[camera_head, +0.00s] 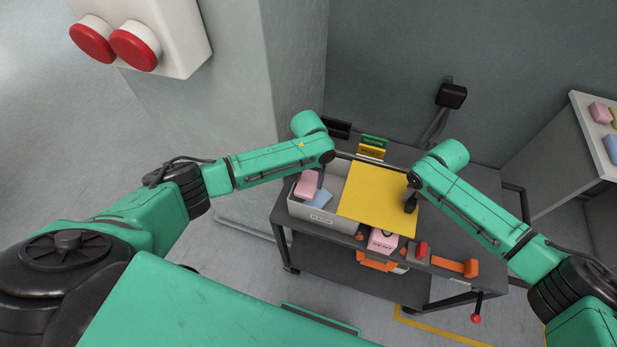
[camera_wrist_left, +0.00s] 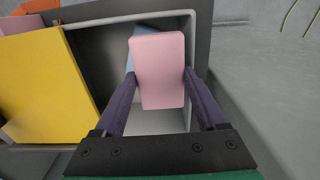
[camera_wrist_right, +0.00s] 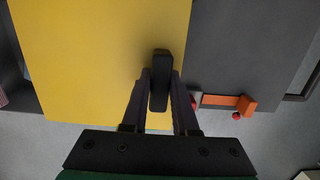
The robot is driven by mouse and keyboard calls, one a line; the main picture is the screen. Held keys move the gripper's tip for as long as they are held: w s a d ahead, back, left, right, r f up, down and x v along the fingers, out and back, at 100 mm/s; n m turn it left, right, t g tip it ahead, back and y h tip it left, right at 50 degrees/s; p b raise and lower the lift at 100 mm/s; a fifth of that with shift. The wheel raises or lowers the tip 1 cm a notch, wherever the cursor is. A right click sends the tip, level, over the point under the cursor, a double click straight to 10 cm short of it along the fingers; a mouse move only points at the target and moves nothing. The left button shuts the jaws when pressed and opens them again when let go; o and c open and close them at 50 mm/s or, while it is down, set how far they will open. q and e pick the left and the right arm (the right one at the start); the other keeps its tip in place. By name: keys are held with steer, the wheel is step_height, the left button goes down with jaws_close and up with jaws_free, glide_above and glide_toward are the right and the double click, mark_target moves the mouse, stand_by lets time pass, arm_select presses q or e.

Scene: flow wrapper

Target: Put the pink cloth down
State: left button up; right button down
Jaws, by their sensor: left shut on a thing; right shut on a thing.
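The pink cloth (camera_head: 307,184) is a folded pink block, held over the left part of a grey bin (camera_head: 323,219). My left gripper (camera_head: 319,181) is shut on it; the left wrist view shows the pink cloth (camera_wrist_left: 157,70) between both fingers. Whether it touches anything below cannot be told. My right gripper (camera_head: 410,196) is shut on the black handle (camera_wrist_right: 160,80) of a yellow panel (camera_head: 375,195). The panel covers the right part of the bin.
A blue cloth (camera_wrist_left: 150,31) lies in the bin, partly behind the pink one. The bin stands on a dark cart (camera_head: 345,262). A pink box (camera_head: 383,239), a red button (camera_head: 421,250) and an orange part (camera_head: 455,266) are at the cart's front.

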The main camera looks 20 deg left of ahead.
mark_target(308, 182)
arm_select(q)
steer(key=shift+s+d+f, duration=0.1)
steer(key=shift+s+f, duration=0.1)
steer(key=shift+f, duration=0.05)
arm_select(e)
steer(key=shift+d+r, duration=0.1)
steer(key=shift+r, duration=0.1)
arm_select(q)
steer(key=o, duration=1.2)
steer(key=shift+o, duration=0.2)
steer(key=shift+f, duration=0.15)
arm_select(e)
steer(key=shift+d, duration=0.15)
arm_select(q)
steer(key=shift+s, duration=0.1)
arm_select(e)
steer(key=shift+f, duration=0.1)
steer(key=shift+s, duration=0.1)
steer(key=shift+f, duration=0.1)
arm_select(q)
step_height(308, 182, up, 14)
steer(key=shift+f, duration=0.25)
arm_select(e)
steer(key=shift+a, duration=0.2)
